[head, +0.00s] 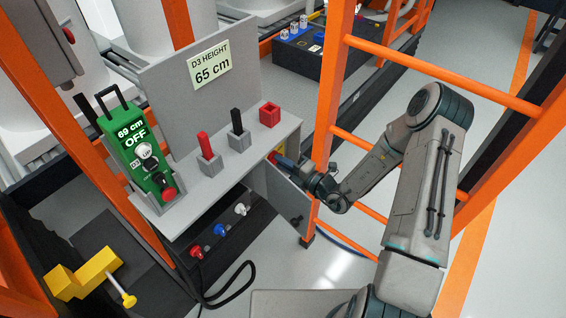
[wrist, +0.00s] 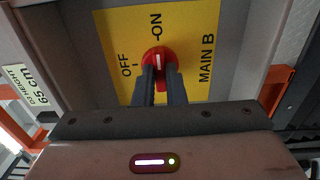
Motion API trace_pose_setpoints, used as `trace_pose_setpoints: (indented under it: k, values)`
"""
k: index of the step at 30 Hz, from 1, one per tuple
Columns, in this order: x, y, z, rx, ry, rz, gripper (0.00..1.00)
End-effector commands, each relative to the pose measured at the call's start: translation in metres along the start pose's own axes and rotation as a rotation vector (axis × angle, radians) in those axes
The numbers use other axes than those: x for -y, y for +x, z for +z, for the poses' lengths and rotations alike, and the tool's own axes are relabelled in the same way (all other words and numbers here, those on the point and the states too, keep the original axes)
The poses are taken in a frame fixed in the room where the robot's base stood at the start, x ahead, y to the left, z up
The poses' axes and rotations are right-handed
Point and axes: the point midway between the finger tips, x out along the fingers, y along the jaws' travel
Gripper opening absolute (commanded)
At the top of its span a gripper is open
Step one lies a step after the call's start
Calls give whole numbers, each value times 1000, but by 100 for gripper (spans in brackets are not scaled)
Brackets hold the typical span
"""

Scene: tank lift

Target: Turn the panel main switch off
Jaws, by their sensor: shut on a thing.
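The panel main switch (wrist: 158,55) is a red rotary knob on a yellow plate (wrist: 205,30) marked OFF, ON and MAIN B, in the wrist view. Its white mark lines up roughly with ON; OFF is to the left. My gripper (wrist: 159,76) has its two dark fingers on either side of the knob's grip and is shut on it. In the head view my gripper (head: 284,163) reaches into the cabinet opening behind the open grey door (head: 288,200); the knob is mostly hidden there.
A green controller (head: 137,150) reading 69 cm and OFF stands on the grey bench, left of red and black handles in sockets. A sign (head: 211,65) reads D3 HEIGHT 65 cm. Orange frame posts (head: 333,90) stand close to my arm. A yellow bracket (head: 88,273) is lower left.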

Motion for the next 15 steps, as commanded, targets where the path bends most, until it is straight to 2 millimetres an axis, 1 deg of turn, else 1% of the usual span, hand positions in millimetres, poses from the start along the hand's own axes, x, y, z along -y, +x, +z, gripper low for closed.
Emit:
trace_pose_setpoints:
  k: [8,15]
  values:
    - [0,0,0,0,-108,-1,0]
    - [0,0,0,0,-306,-1,0]
